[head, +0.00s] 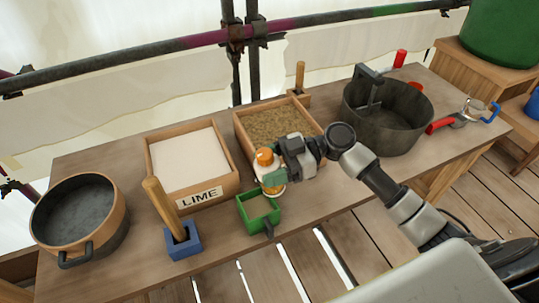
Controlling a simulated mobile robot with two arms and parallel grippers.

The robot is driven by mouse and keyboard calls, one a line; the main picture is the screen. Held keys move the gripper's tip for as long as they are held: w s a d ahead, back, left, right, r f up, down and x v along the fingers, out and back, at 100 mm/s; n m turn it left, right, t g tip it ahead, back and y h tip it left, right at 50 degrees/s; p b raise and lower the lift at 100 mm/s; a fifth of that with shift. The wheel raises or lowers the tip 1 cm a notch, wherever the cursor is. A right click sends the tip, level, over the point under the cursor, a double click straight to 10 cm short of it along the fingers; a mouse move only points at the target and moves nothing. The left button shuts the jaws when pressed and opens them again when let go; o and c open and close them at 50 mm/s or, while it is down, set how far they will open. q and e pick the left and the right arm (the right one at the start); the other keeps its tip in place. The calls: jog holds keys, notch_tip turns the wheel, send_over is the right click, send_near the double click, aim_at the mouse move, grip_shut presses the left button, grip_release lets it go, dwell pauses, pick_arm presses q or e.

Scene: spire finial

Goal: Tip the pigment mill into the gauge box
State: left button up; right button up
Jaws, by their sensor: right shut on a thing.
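The pigment mill (265,157), orange and whitish, is held in my right gripper (277,168), which is shut on it. The gripper and the forearm come in from the right and hide part of the mill. The mill looks roughly upright, and its lower orange end shows just above the back rim of the green gauge box (243,216). I cannot tell whether the two touch. The gauge box stands open near the table's front edge, with its dark handle toward the front and a brownish inside. I see no pigment falling. My left gripper is not in view.
On the wooden table (330,196) stand a lime box (222,187), a sand box (240,128) behind the mill, a dark bucket (416,128) at right and a pot (117,211) at left. A wooden-handled tool in a blue block (183,245) stands left of the gauge box.

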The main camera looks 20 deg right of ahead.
aim_at(259, 179)
jog(key=shift+a+f+h+p, duration=0.2)
jog(key=shift+f+h+p, duration=0.35)
jog(key=shift+p, duration=0.45)
jog(key=shift+a+f+h+p, duration=0.2)
jog(key=shift+f+h+p, duration=0.15)
jog(key=shift+h+p, duration=0.55)
jog(key=h+p, duration=0.1)
jog(key=p, duration=0.1)
jog(key=a+f+h+p, duration=0.1)
jog(key=p, duration=0.2)
jog(key=h+p, duration=0.2)
jog(key=p, duration=0.1)
jog(key=shift+a+f+n, duration=0.15)
jog(key=shift+a+n, duration=0.1)
jog(key=shift+n, duration=0.15)
jog(key=a+h+p, duration=0.1)
jog(key=h+p, duration=0.2)
jog(key=a+f+h+p, duration=0.1)
jog(key=h+p, duration=0.3)
jog(key=a+h+p, duration=0.1)
jog(key=h+p, duration=0.3)
jog(key=shift+s+a+f+n+t, duration=0.15)
jog(key=shift+a+f+n+t, duration=0.15)
jog(key=shift+n, duration=0.1)
